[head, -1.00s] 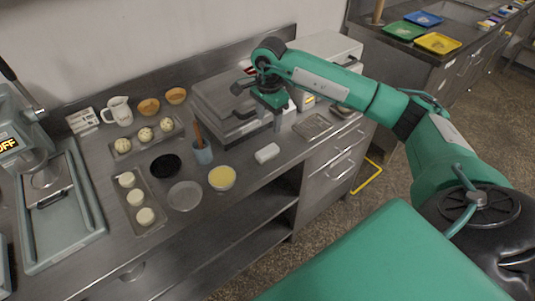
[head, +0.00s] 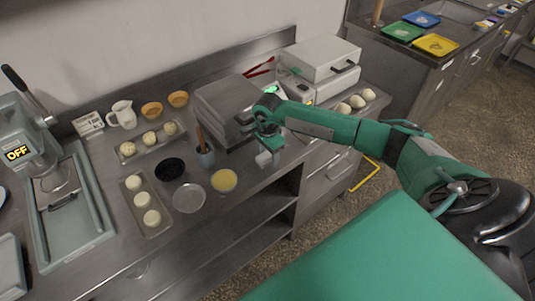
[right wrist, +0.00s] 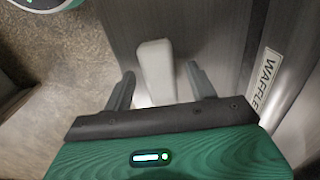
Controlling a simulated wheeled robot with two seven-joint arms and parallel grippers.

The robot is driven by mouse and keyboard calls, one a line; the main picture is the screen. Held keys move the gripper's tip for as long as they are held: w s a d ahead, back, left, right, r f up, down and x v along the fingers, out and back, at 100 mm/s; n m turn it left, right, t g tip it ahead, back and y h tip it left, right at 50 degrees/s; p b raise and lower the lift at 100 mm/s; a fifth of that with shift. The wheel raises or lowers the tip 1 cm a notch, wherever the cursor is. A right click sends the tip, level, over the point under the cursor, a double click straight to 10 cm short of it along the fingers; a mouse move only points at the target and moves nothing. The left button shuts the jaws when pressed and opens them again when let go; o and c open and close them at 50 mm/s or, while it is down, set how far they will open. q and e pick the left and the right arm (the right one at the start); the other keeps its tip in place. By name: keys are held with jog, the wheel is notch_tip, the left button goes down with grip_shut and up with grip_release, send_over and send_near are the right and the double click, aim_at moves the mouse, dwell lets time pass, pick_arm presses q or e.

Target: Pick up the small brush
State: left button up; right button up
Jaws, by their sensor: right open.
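A brown handle (head: 200,138), which may be the small brush, stands tilted in a blue-grey cup (head: 206,157) on the steel counter; its lower end is hidden in the cup. A small white block (head: 263,159) lies on the counter to the right of the cup. My right gripper (head: 270,152) is over this block, to the right of the cup. In the right wrist view the right gripper (right wrist: 161,88) is open, with the white block (right wrist: 157,65) between and beyond its fingers; I cannot tell if they touch it. My left gripper is not in view.
A bowl of yellow liquid (head: 224,180), a clear dish (head: 189,198) and a black bowl (head: 168,168) stand left of the gripper. Trays of dough balls (head: 148,223) lie further left. A grey waffle appliance (head: 228,102) is behind the gripper.

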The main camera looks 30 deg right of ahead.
aim_at(267, 154)
jog(key=shift+f, duration=0.3)
jog(key=c, duration=1.1)
jog(key=shift+o, duration=0.2)
jog(key=shift+r, duration=0.1)
notch_tip(267, 154, up, 20)
jog(key=b, duration=0.5)
jog(key=shift+b, duration=0.35)
